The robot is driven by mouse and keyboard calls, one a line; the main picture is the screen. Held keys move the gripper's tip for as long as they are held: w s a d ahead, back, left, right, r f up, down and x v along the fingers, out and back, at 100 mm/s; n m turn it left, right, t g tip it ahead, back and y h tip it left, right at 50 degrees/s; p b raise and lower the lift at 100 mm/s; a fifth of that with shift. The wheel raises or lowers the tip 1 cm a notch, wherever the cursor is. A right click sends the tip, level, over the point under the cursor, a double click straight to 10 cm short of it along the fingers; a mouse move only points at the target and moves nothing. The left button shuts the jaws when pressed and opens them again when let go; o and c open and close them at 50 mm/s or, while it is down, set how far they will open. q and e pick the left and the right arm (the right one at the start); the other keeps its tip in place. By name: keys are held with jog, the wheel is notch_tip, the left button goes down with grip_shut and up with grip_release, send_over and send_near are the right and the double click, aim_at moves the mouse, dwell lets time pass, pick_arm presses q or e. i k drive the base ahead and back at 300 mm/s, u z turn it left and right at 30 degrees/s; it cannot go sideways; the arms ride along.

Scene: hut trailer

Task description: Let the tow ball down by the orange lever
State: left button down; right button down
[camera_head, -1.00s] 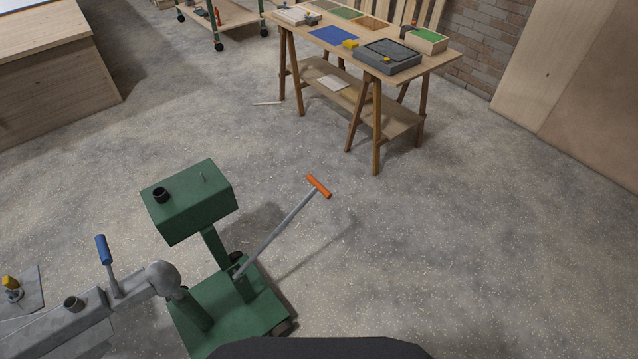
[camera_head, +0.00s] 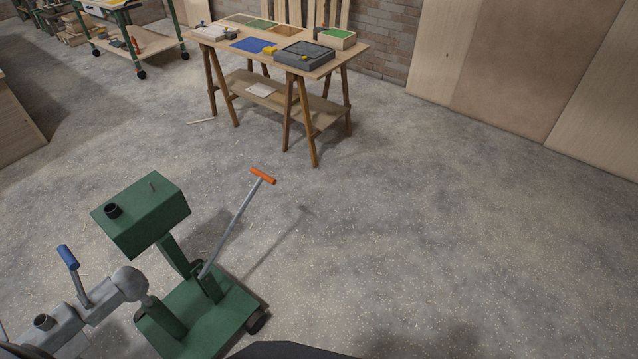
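The orange lever (camera_head: 262,175) is a T-shaped orange grip on a long grey rod. The rod leans up and to the right from the base of a green wheeled jack (camera_head: 205,315). The jack carries a green box-shaped head (camera_head: 140,213) on a slanted post. I cannot tell whether the ball touches the post or the coupling. Neither of my grippers is in view.
A wooden trestle table (camera_head: 330,62) with trays stands at the back. A green-framed cart (camera_head: 125,35) is at the upper left. Wooden boards lean on the wall (camera_head: 500,60) at the right. The concrete floor right of the jack is clear.

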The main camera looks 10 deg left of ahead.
aim_at(262, 177)
jog(key=z, duration=0.75)
jog(key=i, duration=2.6)
jog(key=u, duration=1.65)
jog(key=i, duration=0.8)
jog(key=u, duration=0.7)
